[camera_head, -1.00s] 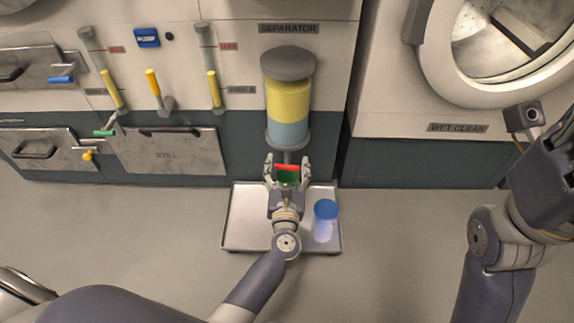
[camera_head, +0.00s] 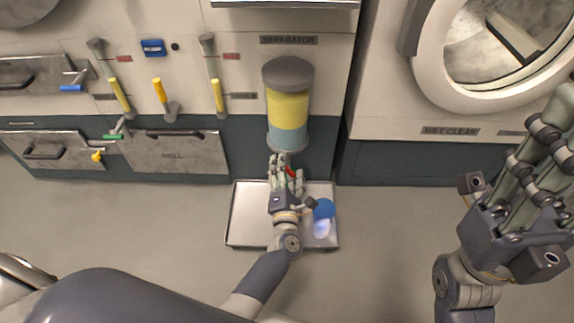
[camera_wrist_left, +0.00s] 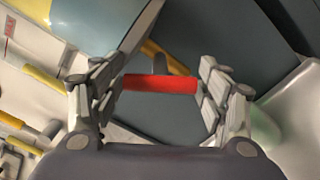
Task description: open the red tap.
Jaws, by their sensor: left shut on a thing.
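The red tap handle (camera_head: 291,173) is a short bar below the separator's glass cylinder (camera_head: 288,107), which holds a yellow layer over a blue-grey one. My left gripper (camera_head: 286,174) is shut on the handle and hides much of it in the head view. In the left wrist view the red bar (camera_wrist_left: 160,84) lies crosswise between the two fingers of my left gripper (camera_wrist_left: 162,88), its ends at the finger pads. The tap's spout is hidden. My right gripper (camera_head: 553,115) is raised at the far right, empty, its fingers apart.
A metal tray (camera_head: 249,213) lies on the floor beneath the tap. Yellow and green levers line the wall at left. A round-doored washer (camera_head: 428,60) is at right.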

